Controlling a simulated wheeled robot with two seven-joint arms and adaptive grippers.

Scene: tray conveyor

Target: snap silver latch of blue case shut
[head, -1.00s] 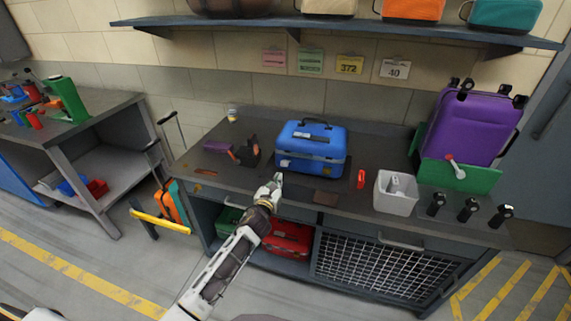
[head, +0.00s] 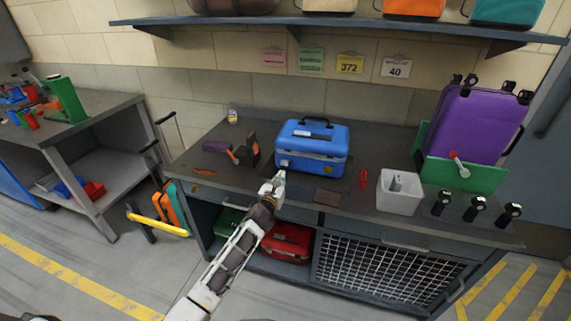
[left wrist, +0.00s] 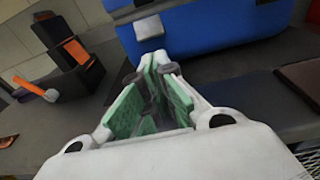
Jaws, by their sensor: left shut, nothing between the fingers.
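The blue case (head: 312,148) stands upright and closed on the dark workbench, its front toward me. Its silver latch (left wrist: 149,27) shows on the blue front in the left wrist view, above and just beyond my fingertips; whether it is snapped down I cannot tell. In the head view the latch is small, at the case's lower left front (head: 284,163). My left gripper (head: 278,178) is in front of the case's left part, shut and empty, apart from the latch. Its green-padded fingers (left wrist: 155,95) point at the case. My right gripper is not in view.
A black and orange holder (head: 248,152) stands left of the case. A red object (head: 363,179), a brown flat piece (head: 327,197) and a white bin (head: 399,198) lie to the right. A purple case (head: 476,128) stands further right. The bench front edge is below my gripper.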

